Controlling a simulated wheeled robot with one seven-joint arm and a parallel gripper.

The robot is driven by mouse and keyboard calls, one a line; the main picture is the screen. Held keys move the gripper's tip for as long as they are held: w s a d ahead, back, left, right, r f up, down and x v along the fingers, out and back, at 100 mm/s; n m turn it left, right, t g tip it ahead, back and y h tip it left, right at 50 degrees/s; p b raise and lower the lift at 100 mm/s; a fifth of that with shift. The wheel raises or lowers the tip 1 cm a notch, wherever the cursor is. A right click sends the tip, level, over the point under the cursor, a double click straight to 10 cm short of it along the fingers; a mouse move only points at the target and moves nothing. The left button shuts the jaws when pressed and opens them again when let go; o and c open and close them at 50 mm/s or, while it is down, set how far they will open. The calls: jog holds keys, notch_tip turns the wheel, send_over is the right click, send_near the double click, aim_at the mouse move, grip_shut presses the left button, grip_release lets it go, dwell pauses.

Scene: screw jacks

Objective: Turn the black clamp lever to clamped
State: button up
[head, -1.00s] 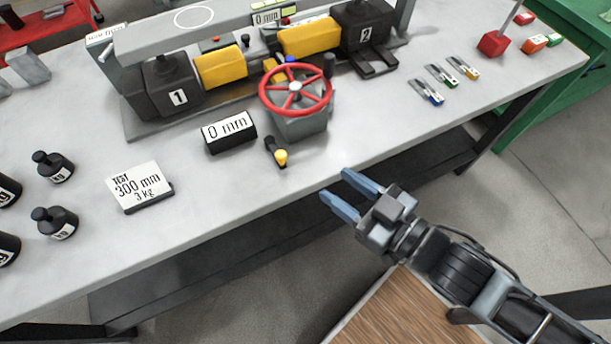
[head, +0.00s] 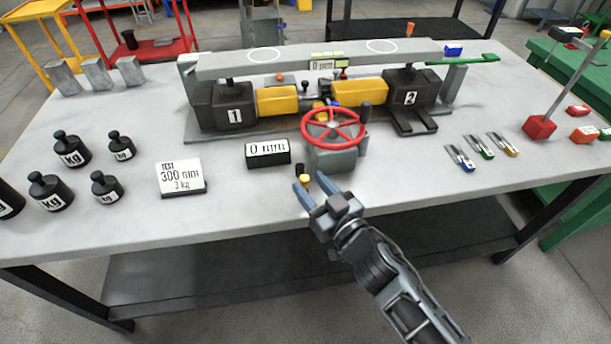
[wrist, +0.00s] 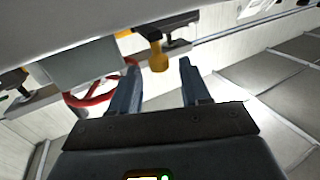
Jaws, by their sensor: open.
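The black clamp lever (head: 300,169) with a yellow knob on its end sits at the front of the bench, left of the grey handwheel block. In the wrist view its black arm (wrist: 172,22) shows with the yellow knob hanging from it. My gripper (head: 311,182) is open at the bench's front edge, its fingertips close to the knob. In the wrist view the knob lies between the two fingertips of my gripper (wrist: 158,63), with a gap on each side. I cannot tell whether a finger touches it.
The red handwheel (head: 333,127) stands just right of the lever. A "0 mm" display block (head: 268,154) and a "300 mm 3 kg" card (head: 181,177) lie to the left. Black weights (head: 70,149) stand farther left. The bench front right of my gripper is clear.

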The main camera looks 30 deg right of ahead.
aim_at(308, 182)
jog(key=shift+w+a, duration=0.1)
jog(key=shift+w, duration=1.5)
grip_shut()
